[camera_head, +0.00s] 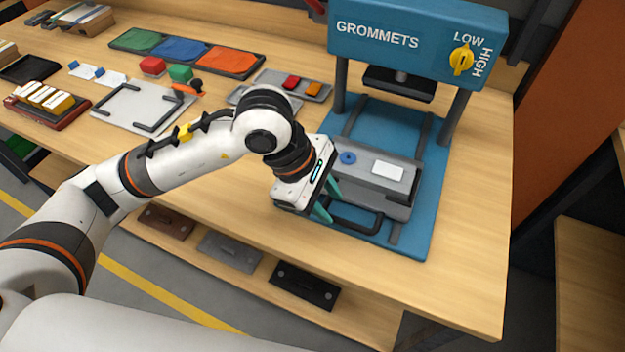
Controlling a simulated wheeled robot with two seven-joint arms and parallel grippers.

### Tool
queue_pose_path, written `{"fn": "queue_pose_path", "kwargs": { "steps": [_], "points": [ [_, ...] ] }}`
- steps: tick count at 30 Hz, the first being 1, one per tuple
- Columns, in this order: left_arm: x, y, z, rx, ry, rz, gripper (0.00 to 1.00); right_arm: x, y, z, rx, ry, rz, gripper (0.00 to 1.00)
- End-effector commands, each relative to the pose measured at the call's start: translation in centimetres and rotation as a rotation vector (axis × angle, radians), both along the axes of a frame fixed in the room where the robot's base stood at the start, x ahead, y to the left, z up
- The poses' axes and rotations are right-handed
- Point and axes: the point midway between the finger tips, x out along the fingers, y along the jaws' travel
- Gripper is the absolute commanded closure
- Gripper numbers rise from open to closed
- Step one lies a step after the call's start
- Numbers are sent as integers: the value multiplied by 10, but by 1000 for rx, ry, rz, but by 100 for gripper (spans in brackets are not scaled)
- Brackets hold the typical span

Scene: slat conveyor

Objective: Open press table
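The blue grommet press (418,32) stands at the right of the bench on a blue base plate. Its grey press table (398,195) sits on rails toward the front of the base, forward of the dark press head (398,84). On the table lie a blue ring (348,158) and a white rectangular piece (388,172). A black bar handle (358,226) projects from the table's front. My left gripper (328,200) is at the left end of the handle, with its two green fingers apart. I cannot tell whether they touch the handle. My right gripper is not in view.
A yellow knob (461,60) is on the press head between LOW and HIGH. Left on the bench are a tray of coloured cloths (186,52), a grey board with black corner guides (140,108) and a small parts tray (320,90). A lower shelf (335,318) holds several flat plates.

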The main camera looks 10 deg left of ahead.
Motion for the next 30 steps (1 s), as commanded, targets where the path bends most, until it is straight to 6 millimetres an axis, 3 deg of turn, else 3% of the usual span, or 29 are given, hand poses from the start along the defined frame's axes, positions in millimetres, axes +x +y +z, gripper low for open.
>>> {"fn": "queue_pose_path", "kwargs": {
  "steps": [6, 12, 30],
  "points": [
    [-3, 20, 42, 1, -7, 0, 66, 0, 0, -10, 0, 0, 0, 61],
    [-6, 30, 64, 1, -3, 0, 66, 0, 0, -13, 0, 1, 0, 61],
    [-7, 32, 70, 1, 0, -1, 66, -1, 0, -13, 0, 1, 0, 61]
  ]
}}
